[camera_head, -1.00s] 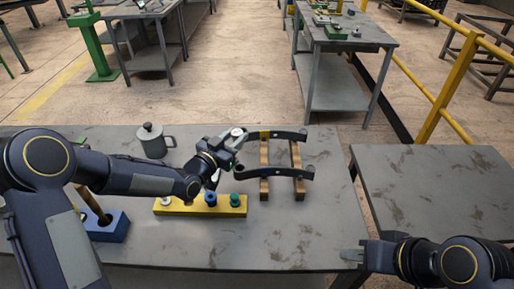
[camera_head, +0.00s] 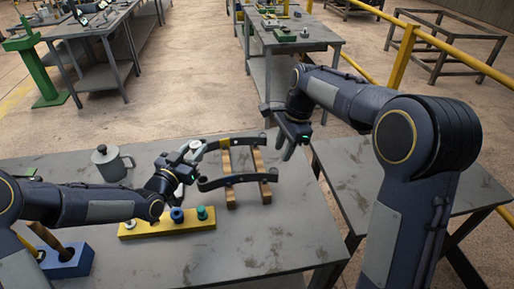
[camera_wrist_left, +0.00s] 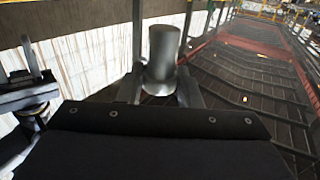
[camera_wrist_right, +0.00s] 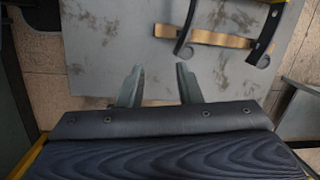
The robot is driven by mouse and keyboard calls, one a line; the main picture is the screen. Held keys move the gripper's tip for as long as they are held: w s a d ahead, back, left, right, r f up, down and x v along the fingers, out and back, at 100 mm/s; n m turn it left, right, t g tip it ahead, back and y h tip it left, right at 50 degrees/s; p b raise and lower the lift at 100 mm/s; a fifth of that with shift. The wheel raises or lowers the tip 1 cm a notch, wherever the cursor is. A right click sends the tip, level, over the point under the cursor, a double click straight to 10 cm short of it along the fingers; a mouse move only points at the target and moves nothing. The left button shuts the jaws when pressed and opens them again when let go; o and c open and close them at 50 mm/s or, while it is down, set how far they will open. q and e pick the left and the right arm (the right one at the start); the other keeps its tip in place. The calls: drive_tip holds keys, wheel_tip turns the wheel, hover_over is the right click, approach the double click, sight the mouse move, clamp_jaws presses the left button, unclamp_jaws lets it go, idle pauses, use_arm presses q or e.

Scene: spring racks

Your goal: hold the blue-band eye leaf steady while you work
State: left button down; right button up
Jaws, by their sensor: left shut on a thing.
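Two dark curved leaves lie across wooden slats on the table: a far leaf (camera_head: 238,141) with a yellow band near its left end, and a near leaf (camera_head: 240,179). I cannot make out a blue band on either. My left gripper (camera_head: 192,158) is at the far leaf's left end, shut on a grey metal cylinder (camera_wrist_left: 163,58); I cannot tell whether this is the leaf's eye or a separate part. My right gripper (camera_head: 288,147) is open and empty just beyond the leaves' right ends. Its two fingers stand apart in the right wrist view (camera_wrist_right: 158,75).
A yellow block (camera_head: 150,229) holds white, blue and green pieces in front of the leaves. A grey lidded mug (camera_head: 110,164) stands behind my left arm. A blue block (camera_head: 68,262) is at near left. Table space (camera_head: 265,245) in front of the leaves is clear.

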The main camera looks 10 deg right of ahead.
sight(257, 181)
drive_tip(key=w+a+f+m+h, duration=0.2)
drive_tip(key=w+a+f+m, duration=0.2)
drive_tip(key=w+a+f, duration=0.25)
drive_tip(key=shift+g, duration=0.4)
drive_tip(key=f, duration=1.1)
drive_tip(key=shift+w+d, duration=0.3)
drive_tip(key=shift+c, duration=0.3)
clamp_jaws()
drive_tip(key=shift+r, duration=0.1)
use_arm(q)
drive_tip(key=shift+r, duration=0.1)
